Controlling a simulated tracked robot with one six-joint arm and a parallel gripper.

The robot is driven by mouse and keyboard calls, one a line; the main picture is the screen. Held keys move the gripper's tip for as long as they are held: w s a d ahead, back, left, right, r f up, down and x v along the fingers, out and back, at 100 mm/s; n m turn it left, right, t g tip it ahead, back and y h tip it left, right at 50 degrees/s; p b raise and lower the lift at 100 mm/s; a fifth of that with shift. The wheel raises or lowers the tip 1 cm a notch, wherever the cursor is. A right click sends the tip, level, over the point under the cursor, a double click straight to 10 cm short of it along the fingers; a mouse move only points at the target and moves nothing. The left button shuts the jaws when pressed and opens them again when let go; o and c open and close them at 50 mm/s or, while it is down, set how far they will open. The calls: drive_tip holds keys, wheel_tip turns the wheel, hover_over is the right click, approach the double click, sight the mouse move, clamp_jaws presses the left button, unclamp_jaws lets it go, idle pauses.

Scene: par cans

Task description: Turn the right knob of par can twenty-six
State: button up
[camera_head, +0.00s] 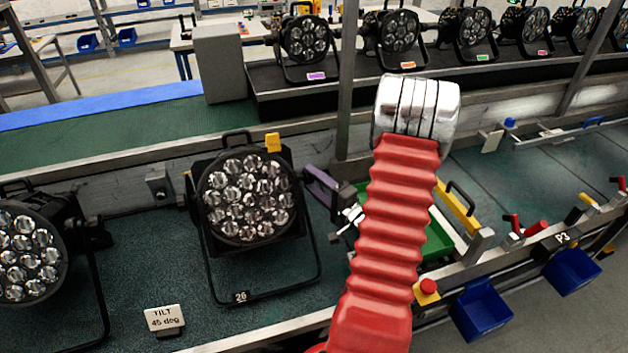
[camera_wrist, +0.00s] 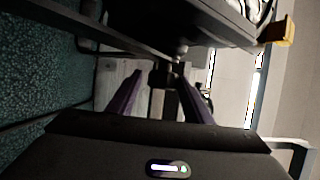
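Par can twenty-six (camera_head: 247,198) stands on the green bench with its lens face toward the body camera and the label 26 (camera_head: 240,296) on its yoke. Its dark body (camera_wrist: 190,18) fills the top of the wrist view. My gripper (camera_head: 315,180), with purple fingers, is close to the can's right side. In the wrist view my gripper (camera_wrist: 160,78) is open, and the dark right knob (camera_wrist: 164,74) shows between or just beyond the fingertips. I cannot tell whether they touch it. The knob is not clearly visible in the head view.
Another par can (camera_head: 30,250) stands at the left. A sign (camera_head: 165,318) reading TILT 45 deg lies in front. The yoke arm (camera_wrist: 85,25) runs close to my fingers. A green tray (camera_head: 438,240) and blue bins (camera_head: 480,310) are at the right. More lamps line the back.

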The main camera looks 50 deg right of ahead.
drive_tip(key=shift+o, duration=0.8)
drive_tip(key=shift+r, duration=0.15)
drive_tip(key=s+a, duration=0.1)
drive_tip(key=s, duration=1.2)
drive_tip(key=shift+s+a+f, duration=0.2)
drive_tip(key=shift+s+f, duration=0.1)
drive_tip(key=shift+f, duration=0.1)
